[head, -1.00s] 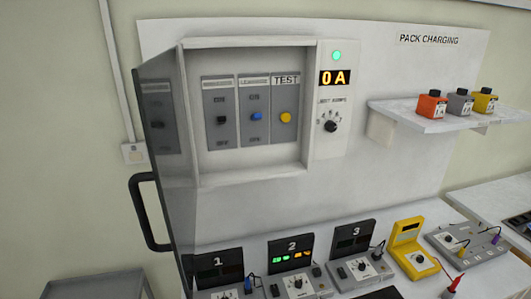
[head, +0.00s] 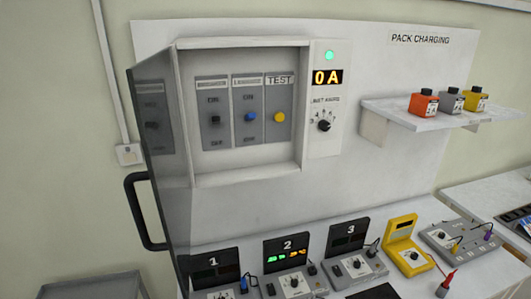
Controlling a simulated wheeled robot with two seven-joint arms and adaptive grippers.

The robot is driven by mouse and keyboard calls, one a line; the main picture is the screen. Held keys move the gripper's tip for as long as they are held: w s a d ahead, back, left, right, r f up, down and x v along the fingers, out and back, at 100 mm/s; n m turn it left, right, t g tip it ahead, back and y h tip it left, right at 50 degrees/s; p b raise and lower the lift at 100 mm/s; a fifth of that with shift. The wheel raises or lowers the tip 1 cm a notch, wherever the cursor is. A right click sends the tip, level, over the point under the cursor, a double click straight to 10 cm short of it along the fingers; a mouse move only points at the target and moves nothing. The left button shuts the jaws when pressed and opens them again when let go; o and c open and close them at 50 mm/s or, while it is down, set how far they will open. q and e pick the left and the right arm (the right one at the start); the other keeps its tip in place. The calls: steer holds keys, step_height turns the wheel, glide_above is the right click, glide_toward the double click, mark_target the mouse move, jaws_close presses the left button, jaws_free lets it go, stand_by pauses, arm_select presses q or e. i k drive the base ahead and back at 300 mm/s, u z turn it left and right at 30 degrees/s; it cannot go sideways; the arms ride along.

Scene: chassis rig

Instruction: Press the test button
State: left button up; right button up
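The yellow round test button (head: 279,117) sits on a grey panel labelled TEST, the rightmost of three modules inside a white wall box. To its left are a module with a blue switch (head: 250,117) and one with a black switch (head: 215,118). The box's dark see-through door (head: 160,160) stands swung open to the left, with a black handle (head: 144,212). Neither of my grippers shows in the head view.
Beside the box, a display (head: 328,77) reads 0 A under a lit green lamp, above a black knob (head: 324,125). A shelf (head: 415,119) with three battery packs is at right. Numbered chargers (head: 287,265) stand on the bench below. The space before the box is clear.

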mark_target(279, 116)
steer(key=z, duration=0.85)
steer(key=k, duration=1.15)
steer(key=u, duration=0.9)
steer(key=i, duration=1)
